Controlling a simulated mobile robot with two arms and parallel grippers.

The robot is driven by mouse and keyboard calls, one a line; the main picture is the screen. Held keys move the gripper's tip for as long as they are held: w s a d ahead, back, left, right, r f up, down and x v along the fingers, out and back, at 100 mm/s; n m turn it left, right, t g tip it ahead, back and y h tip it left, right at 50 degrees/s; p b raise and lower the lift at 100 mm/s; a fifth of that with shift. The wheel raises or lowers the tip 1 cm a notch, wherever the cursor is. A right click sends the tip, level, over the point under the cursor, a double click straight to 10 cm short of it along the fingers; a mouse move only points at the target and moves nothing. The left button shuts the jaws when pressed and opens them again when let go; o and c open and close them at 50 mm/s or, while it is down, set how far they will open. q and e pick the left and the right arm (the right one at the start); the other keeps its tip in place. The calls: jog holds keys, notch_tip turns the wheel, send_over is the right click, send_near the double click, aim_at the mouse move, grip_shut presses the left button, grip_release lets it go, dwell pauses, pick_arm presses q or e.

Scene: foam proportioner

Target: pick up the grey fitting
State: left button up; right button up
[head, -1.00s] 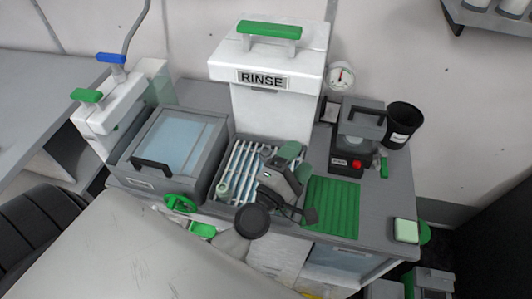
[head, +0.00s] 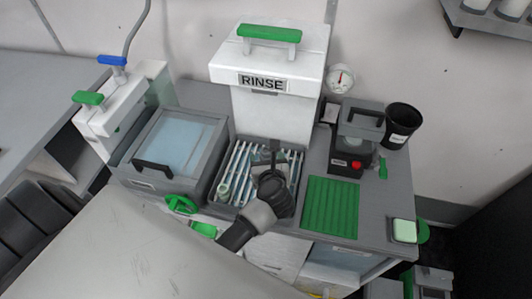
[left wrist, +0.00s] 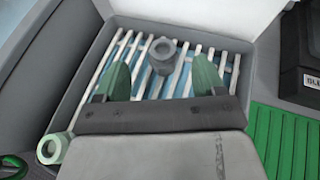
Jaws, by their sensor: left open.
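The grey fitting (left wrist: 162,55), a short round piece with a hole in its top, stands on the white slatted rack (left wrist: 222,77). In the left wrist view it lies ahead of my left gripper (left wrist: 161,72), in line with the gap between the two green fingers. The fingers are apart and hold nothing. In the head view my left gripper (head: 264,160) is over the rack tray, and my wrist hides much of that spot; I cannot make out the grey fitting clearly there. My right gripper is not in view.
A pale green fitting (left wrist: 52,148) sits at the rack's near left corner. A lidded grey box (head: 172,145) is left of the rack, the white RINSE tank (head: 270,100) behind it. A green ribbed mat (head: 330,207) lies to the right, before a device with a red button (head: 356,164).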

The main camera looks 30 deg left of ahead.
aim_at(267, 153)
pick_arm(q)
jog(key=p+x, duration=0.1)
jog(key=x, duration=0.4)
jog(key=shift+w+d+f+p, duration=0.1)
jog(key=shift+w+p, duration=0.05)
jog(key=shift+p, duration=0.2)
jog(key=shift+w+f, duration=0.2)
jog(key=shift+s, duration=0.1)
jog(key=shift+c, duration=0.3)
jog(key=shift+c, duration=1.2)
jog(key=c, duration=0.8)
jog(key=shift+r, duration=0.1)
